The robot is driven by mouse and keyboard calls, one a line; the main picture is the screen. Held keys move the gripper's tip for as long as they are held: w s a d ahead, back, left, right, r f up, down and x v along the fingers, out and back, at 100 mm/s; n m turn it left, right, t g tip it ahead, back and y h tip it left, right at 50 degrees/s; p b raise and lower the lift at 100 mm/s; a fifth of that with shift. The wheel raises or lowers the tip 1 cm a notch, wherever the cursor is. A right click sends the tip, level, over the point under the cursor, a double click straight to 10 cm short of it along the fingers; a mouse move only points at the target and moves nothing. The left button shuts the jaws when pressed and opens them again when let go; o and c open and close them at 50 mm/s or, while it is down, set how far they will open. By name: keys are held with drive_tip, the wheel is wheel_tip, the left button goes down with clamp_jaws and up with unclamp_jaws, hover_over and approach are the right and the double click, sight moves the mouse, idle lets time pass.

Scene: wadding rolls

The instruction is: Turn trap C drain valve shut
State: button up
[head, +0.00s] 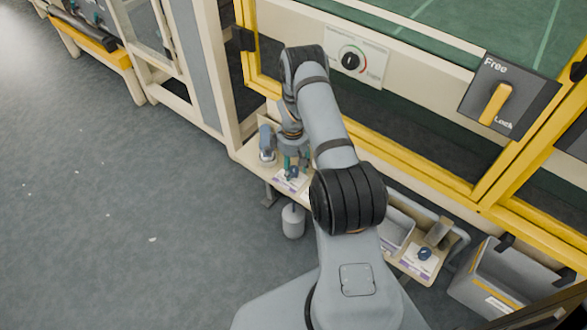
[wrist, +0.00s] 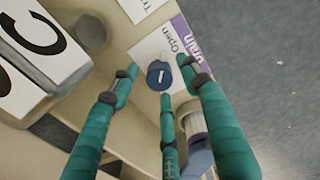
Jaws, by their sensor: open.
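The trap C drain valve is a small round blue knob (wrist: 160,75) with a white bar mark, on a pale panel beside a label reading "Open". A white plate with a large black C (wrist: 40,45) is at the left of the wrist view. My gripper (wrist: 161,84) has teal fingers spread around the knob, open; whether any finger touches it I cannot tell. In the head view my gripper (head: 291,157) points down over the shelf's left end, and its fingers partly hide the blue knob there.
A second blue knob (head: 424,253) sits on a labelled panel further right. A grey cylinder (head: 293,221) hangs below the shelf. A Free/Lock switch (head: 505,97) and a dial (head: 351,60) are on the yellow-framed machine. Open floor (head: 120,220) lies to the left.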

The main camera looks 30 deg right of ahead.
drive_tip(key=shift+f, duration=0.2)
drive_tip(key=shift+c, duration=0.5)
drive_tip(key=c, duration=1.1)
